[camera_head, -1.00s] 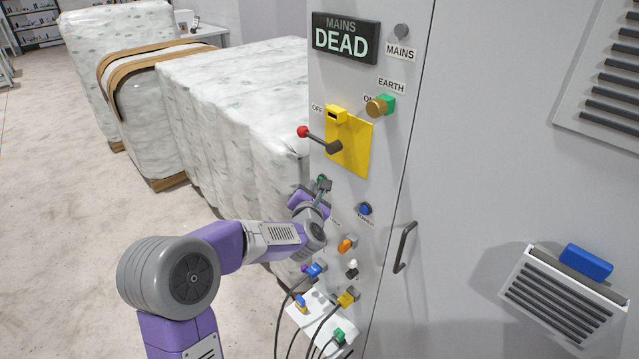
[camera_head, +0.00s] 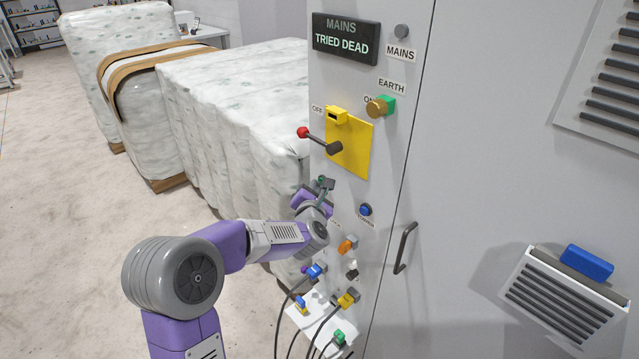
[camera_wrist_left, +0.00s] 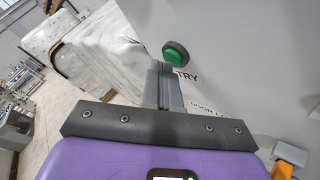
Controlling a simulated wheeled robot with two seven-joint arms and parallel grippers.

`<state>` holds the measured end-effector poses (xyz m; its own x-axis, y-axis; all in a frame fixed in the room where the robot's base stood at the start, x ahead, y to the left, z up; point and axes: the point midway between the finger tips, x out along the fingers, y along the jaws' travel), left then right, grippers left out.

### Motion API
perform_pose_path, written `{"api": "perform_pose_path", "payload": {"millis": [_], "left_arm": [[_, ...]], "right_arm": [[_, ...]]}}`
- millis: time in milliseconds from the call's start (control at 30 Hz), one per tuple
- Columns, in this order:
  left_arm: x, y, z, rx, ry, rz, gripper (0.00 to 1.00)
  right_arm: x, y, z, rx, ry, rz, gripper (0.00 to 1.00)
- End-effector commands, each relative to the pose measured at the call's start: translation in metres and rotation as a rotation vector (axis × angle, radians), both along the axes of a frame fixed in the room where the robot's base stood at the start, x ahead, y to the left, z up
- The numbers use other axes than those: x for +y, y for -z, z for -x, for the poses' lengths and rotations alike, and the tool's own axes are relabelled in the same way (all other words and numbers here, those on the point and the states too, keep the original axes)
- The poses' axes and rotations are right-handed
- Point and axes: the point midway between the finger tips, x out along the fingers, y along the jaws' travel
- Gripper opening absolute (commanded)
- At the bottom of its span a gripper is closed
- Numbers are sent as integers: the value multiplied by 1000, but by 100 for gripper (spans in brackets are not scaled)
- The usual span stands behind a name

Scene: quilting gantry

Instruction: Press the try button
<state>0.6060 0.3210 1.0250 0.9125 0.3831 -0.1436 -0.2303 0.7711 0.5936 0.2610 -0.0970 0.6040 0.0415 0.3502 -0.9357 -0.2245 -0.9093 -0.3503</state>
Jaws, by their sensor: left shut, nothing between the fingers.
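The green try button (camera_wrist_left: 175,55) sits in a dark ring on the grey panel, with the word TRY beside it in the left wrist view. In the head view the button (camera_head: 322,180) is a small green spot partly hidden behind my gripper. My left gripper (camera_head: 327,184) is shut and empty, its fingertips right at the button in the head view. In the left wrist view the shut fingers (camera_wrist_left: 161,70) point up just left of and below the button; I cannot tell whether they touch it. The display (camera_head: 346,39) reads MAINS TRIED DEAD. My right gripper is not in view.
A yellow plate with a red-tipped lever (camera_head: 303,132) is above the button. A blue button (camera_head: 365,209), an orange switch (camera_head: 347,245) and cabled plugs (camera_head: 347,299) are below. A door handle (camera_head: 405,248) is to the right. Wrapped white bales (camera_head: 235,100) stand behind at left.

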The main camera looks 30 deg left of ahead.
Motion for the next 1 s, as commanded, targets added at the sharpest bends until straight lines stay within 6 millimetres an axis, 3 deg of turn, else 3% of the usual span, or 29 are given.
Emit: {"api": "perform_pose_path", "payload": {"millis": [367,700,1000], "left_arm": [[-1,0,0,0,1,0,0],[6,2,14,-1,1,0,0],[6,0,16,0,0,0,0]], "right_arm": [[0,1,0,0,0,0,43],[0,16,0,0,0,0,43],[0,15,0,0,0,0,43]]}}
